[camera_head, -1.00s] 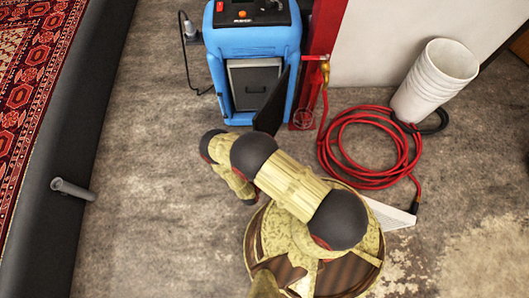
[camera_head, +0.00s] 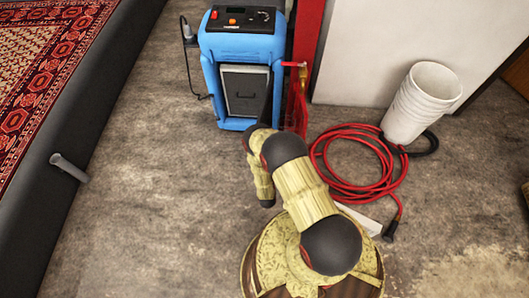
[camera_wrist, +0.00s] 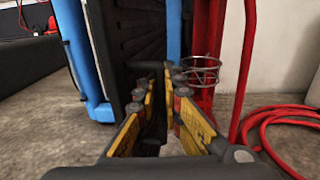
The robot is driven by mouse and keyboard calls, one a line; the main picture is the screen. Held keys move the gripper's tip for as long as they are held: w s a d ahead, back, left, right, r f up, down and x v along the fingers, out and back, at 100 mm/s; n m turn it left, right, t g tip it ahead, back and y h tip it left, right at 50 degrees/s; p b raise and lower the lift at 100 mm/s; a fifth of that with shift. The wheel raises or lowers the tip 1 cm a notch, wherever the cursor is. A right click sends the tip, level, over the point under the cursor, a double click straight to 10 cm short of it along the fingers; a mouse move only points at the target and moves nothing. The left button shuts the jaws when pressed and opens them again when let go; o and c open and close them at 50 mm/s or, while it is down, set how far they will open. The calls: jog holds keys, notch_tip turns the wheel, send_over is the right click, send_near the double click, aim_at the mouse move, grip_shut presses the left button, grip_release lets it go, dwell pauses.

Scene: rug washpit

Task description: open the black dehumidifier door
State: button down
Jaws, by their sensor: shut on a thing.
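The blue dehumidifier (camera_head: 237,47) stands against the red post in the head view. Its black door (camera_head: 267,106) stands swung out from the right side of the front and looks almost edge-on, partly hidden by my arm. In the wrist view the door's ribbed dark face (camera_wrist: 125,45) fills the upper left. My gripper (camera_wrist: 158,98) has its yellow fingers closed around a dark part at the door's edge. Exactly which part it grips is hard to tell. In the head view my gripper is hidden behind my arm.
A coiled red hose (camera_head: 350,180) and stacked white buckets (camera_head: 420,103) lie to the right. A red post (camera_head: 307,40) stands beside the dehumidifier. Floor is clear at left, towards the black pit edge (camera_head: 75,120).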

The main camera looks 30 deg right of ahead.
jog(key=shift+s+d+f, duration=0.1)
jog(key=shift+s+f, duration=0.1)
jog(key=shift+s, duration=0.25)
jog(key=c, duration=2.4)
grip_release()
jog(key=shift+o, duration=0.5)
jog(key=shift+w+r, duration=0.1)
jog(key=v, duration=0.7)
jog(key=shift+s, duration=0.2)
jog(key=shift+c, duration=0.4)
